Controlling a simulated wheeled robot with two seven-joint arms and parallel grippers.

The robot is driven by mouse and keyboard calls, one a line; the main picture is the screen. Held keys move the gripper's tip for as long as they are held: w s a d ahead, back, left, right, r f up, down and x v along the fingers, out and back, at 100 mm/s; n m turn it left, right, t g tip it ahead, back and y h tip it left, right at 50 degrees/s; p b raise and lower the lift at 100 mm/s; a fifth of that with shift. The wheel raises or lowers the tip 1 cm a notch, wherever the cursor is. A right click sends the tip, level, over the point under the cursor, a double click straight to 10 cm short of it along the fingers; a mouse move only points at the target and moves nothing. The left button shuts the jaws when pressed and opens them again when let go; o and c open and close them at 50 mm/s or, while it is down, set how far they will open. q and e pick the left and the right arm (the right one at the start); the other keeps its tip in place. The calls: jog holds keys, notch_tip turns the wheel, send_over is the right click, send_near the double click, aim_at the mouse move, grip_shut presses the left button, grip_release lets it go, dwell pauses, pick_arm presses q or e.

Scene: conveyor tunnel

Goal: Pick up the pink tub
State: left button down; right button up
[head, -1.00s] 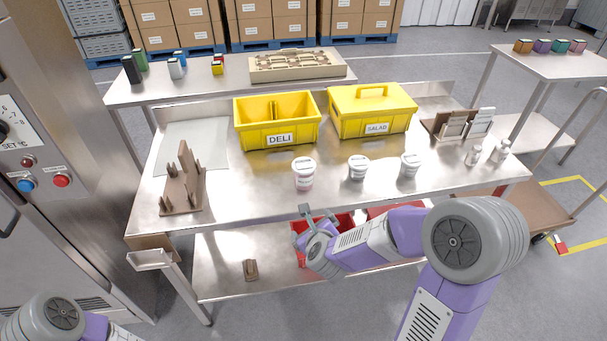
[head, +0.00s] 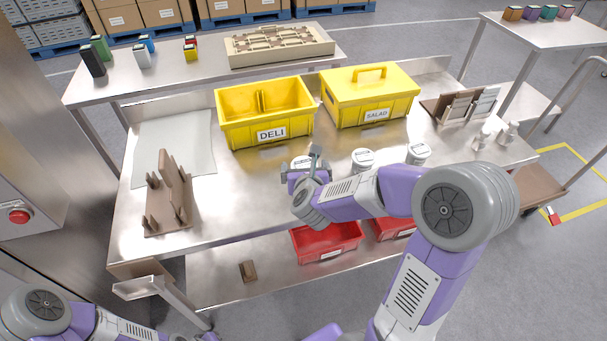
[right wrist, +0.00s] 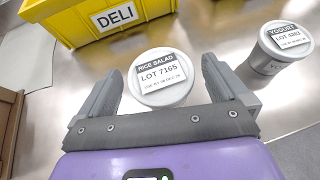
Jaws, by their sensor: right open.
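The pink tub (head: 301,161) stands on the steel table in front of the yellow DELI bin, mostly hidden behind my right gripper (head: 302,169) in the head view. In the right wrist view its white lid (right wrist: 161,78) reads RICE SALAD, LOT 7165. My right gripper (right wrist: 163,82) is open, with its two fingers on either side of the lid in that view. I cannot tell whether either finger touches the tub. My left arm shows at the lower left of the head view, but its gripper is not visible.
A YOGURT tub (right wrist: 284,45) stands to the right, also seen in the head view (head: 362,160), with another tub (head: 418,154) beyond. The yellow DELI bin (head: 265,112) and SALAD box (head: 370,95) are behind. A brown rack (head: 167,200) stands left. Red bins (head: 325,242) sit below.

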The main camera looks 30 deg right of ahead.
aim_at(304, 162)
jog(key=x, duration=0.3)
jog(key=shift+w+d+f, duration=0.1)
jog(key=shift+w+f, duration=0.05)
jog(key=shift+w, duration=0.05)
jog(key=shift+c, duration=0.3)
jog(key=c, duration=1.1)
notch_tip(304, 162, up, 10)
jog(key=p, duration=0.3)
jog(key=shift+p, duration=0.35)
